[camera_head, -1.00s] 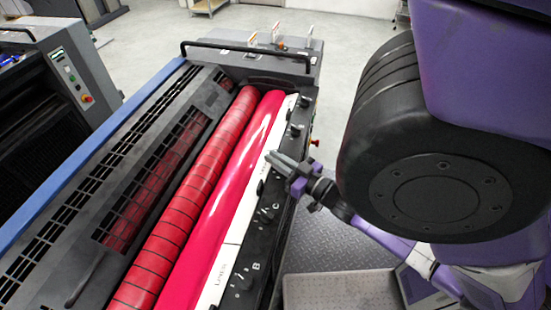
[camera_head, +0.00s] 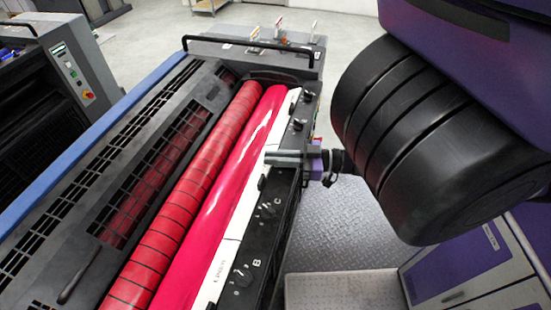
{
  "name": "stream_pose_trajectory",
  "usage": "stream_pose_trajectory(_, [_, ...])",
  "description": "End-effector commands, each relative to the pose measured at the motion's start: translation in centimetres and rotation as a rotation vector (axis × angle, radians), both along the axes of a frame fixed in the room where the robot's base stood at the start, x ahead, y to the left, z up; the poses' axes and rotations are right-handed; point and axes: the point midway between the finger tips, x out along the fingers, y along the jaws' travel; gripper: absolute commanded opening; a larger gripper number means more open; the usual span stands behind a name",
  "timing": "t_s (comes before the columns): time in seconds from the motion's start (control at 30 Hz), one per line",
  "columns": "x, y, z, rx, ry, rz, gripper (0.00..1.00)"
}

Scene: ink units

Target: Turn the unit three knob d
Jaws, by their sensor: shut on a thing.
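The ink unit's black control strip (camera_head: 262,240) runs along the right side of the glossy pink-red roller. It carries small black knobs, among them knob C (camera_head: 266,209) and knob B (camera_head: 242,278). My gripper (camera_head: 272,158) reaches in from the right and lies across the strip just beyond knob C. It is shut on the knob at that place, knob d by its position in the row. The gripper hides that knob and its letter, so the knob's angle cannot be seen.
Two more knobs (camera_head: 298,124) sit farther up the strip. The pink roller (camera_head: 235,165) and a black handrail (camera_head: 250,46) are close by. A grey metal step (camera_head: 340,290) and textured floor plate lie to the right. Another machine (camera_head: 65,75) stands at the far left.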

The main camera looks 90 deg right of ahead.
Motion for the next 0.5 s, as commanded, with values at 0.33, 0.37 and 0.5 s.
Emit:
stream_pose_trajectory(0.33, [-0.01,0.44,-0.05,-0.001,0.000,0.173,0.00])
stream_pose_trajectory(0.37, [-0.02,0.46,-0.03,-0.001,0.000,0.181,0.00])
stream_pose_trajectory(0.5, [-0.04,0.54,0.02,-0.001,-0.001,0.205,0.00])
